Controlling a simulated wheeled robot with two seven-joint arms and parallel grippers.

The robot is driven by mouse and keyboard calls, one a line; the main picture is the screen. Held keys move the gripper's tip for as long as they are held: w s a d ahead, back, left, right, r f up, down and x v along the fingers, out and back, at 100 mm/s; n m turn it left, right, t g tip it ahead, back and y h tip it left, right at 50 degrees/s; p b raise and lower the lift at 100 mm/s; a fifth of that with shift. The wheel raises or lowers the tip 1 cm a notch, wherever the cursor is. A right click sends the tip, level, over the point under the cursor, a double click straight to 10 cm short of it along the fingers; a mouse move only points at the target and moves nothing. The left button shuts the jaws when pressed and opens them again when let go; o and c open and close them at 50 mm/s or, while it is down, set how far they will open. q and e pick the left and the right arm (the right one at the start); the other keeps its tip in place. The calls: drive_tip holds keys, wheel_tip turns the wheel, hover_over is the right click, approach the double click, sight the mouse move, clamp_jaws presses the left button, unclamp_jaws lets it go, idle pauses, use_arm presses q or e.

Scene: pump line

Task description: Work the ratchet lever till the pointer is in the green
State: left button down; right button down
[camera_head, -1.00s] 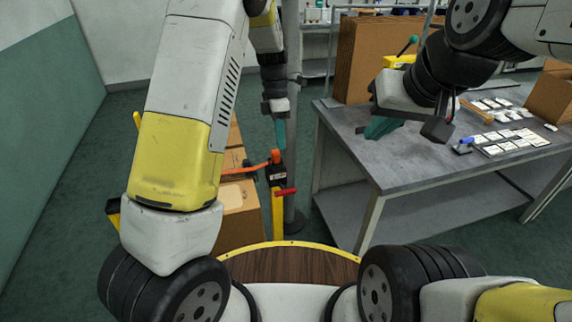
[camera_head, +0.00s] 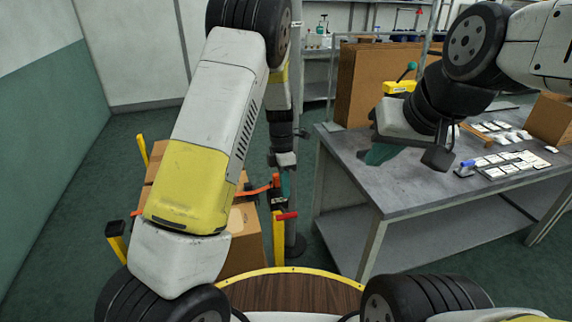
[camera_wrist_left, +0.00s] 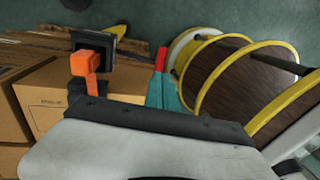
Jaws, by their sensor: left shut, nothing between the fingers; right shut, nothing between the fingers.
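The ratchet (camera_head: 277,199) is a small dark body on top of a yellow post, with an orange strap or bar running left from it. A short lever with a red grip (camera_head: 288,215) sticks out to its right; a red tip also shows in the left wrist view (camera_wrist_left: 161,58). My left gripper (camera_head: 286,184) is shut and empty, its teal fingers pointing down just above and beside the ratchet; I cannot tell if they touch it. In the left wrist view the teal fingers (camera_wrist_left: 162,92) overlap the red tip. The pointer and green zone cannot be made out. My right gripper (camera_head: 380,153) is shut and empty over the table.
Cardboard boxes (camera_head: 245,238) stand behind and left of the ratchet, among yellow posts. A grey table (camera_head: 400,195) with cards, a large brown carton (camera_head: 362,85) and small items is at the right. A grey pole stands behind the ratchet. Green floor is open at the left.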

sight(286, 213)
use_arm(q)
drive_tip(key=f, duration=0.4)
drive_tip(key=s+f, duration=0.1)
drive_tip(key=f, duration=0.1)
drive_tip(key=shift+s+d+f, duration=0.1)
drive_tip(key=shift+d+f, duration=0.1)
